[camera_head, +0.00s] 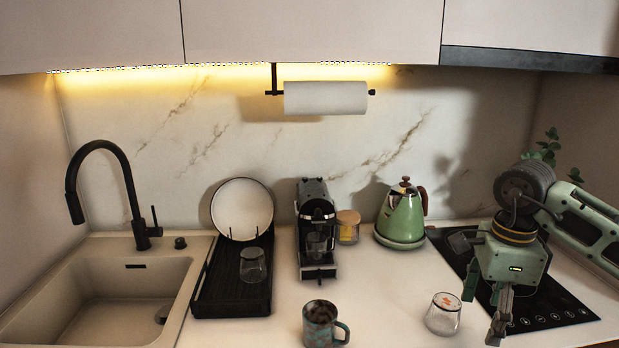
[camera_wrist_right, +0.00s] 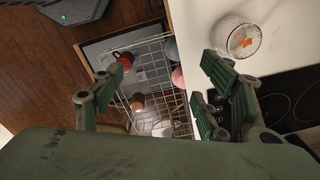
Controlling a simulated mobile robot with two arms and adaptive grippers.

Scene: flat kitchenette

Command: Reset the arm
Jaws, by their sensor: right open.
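My right arm comes in from the right in the head view, with its green gripper (camera_head: 490,310) pointing down over the counter's front right, by the cooktop. In the wrist view the gripper's two green fingers (camera_wrist_right: 168,68) are spread wide with nothing between them. A clear glass (camera_head: 443,314) with an orange mark stands on the counter just left of the gripper, apart from it. The same glass shows at the top right of the wrist view (camera_wrist_right: 240,38). My left gripper is not in view.
A dish rack (camera_wrist_right: 155,62) with several dishes is pulled out below the counter edge. A black cooktop (camera_head: 545,305) lies under the right arm. A mug (camera_head: 318,326), coffee machine (camera_head: 316,225), green kettle (camera_head: 402,215) and black drying tray (camera_head: 228,300) stand on the counter.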

